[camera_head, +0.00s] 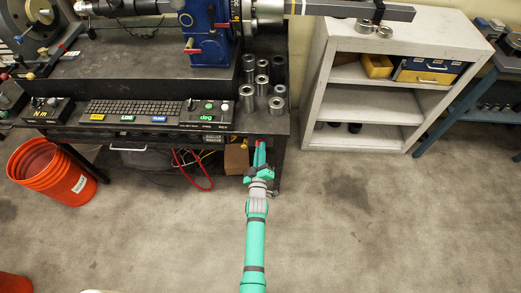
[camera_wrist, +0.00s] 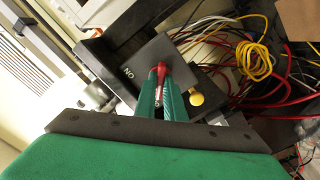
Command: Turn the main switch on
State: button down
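The main switch is a small lever with a red tip (camera_wrist: 161,69) on a dark panel (camera_wrist: 172,50) marked "ON" (camera_wrist: 127,72), seen in the wrist view. My gripper (camera_wrist: 161,80) is at this lever, with its two green fingers on either side of it. A thin strip of red and silver shows between the fingers. Whether they press on the lever is not clear. In the head view my gripper (camera_head: 260,152) reaches up from below to the bench's front right corner, and the switch cannot be made out clearly there.
A yellow knob (camera_wrist: 196,99) sits close to the fingers, and yellow and red cables (camera_wrist: 255,62) hang beside the panel. The black bench (camera_head: 150,132) carries a keyboard and metal sockets. A grey shelf (camera_head: 312,85) stands to the right, an orange bucket (camera_head: 50,172) to the left.

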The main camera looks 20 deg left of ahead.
jog(key=shift+m, duration=8.9)
jog(key=c, duration=1.8)
grip_release()
jog(key=shift+c, duration=0.2)
